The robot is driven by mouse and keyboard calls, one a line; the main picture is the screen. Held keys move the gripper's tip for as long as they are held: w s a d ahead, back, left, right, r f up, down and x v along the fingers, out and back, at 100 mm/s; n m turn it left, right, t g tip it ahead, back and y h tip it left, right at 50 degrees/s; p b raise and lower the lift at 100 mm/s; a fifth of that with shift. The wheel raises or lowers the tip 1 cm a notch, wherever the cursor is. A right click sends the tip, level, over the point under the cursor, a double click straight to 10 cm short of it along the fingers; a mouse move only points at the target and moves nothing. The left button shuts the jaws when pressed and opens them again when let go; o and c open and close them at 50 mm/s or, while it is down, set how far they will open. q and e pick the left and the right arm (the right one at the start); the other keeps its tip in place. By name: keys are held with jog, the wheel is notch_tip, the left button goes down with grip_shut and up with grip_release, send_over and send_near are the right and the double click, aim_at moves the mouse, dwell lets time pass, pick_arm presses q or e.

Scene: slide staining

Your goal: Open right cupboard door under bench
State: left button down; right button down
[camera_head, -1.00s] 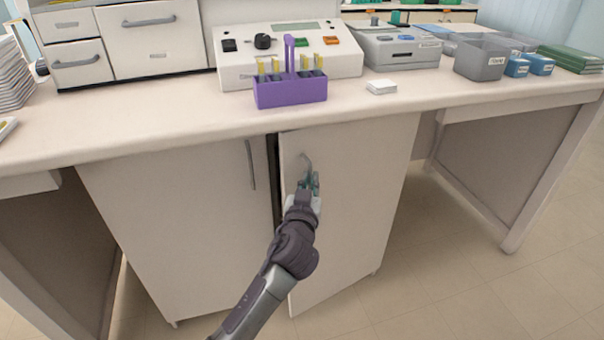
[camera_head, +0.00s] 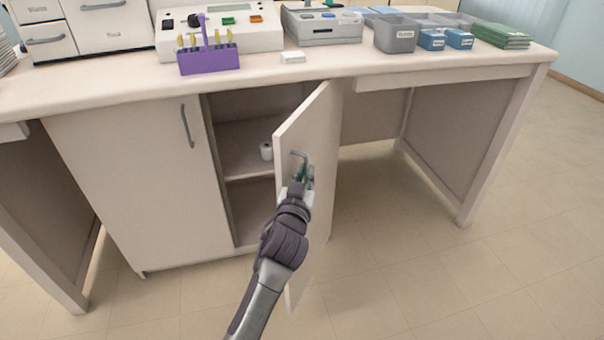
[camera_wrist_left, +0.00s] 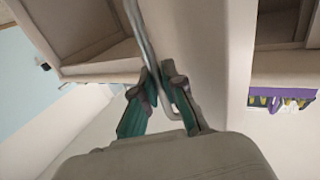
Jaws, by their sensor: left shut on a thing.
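The right cupboard door (camera_head: 318,130) under the bench stands well open, swung out toward me and to the right. Its grey bar handle (camera_head: 298,155) is near the door's free edge. My left gripper (camera_head: 300,178) is shut on this handle; in the left wrist view the green fingers (camera_wrist_left: 162,100) close around the handle's bar (camera_wrist_left: 144,38). The left cupboard door (camera_head: 140,180) is shut. My right gripper is not in view.
The bench top (camera_head: 120,92) carries a purple rack (camera_head: 208,62) with vials, a white device (camera_head: 270,38), grey bins (camera_head: 396,38) and blue boxes (camera_head: 432,40). The space under the bench's right part is empty. The tiled floor (camera_head: 410,260) in front is clear.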

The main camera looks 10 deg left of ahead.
pick_arm(q)
jog(key=shift+d+r, duration=0.1)
jog(key=shift+d, duration=0.15)
jog(key=c, duration=1.5)
grip_release()
jog(key=shift+w, duration=0.1)
jog(key=s, duration=0.8)
jog(key=s+a, duration=0.1)
jog(key=s, duration=0.3)
jog(key=shift+a, duration=0.1)
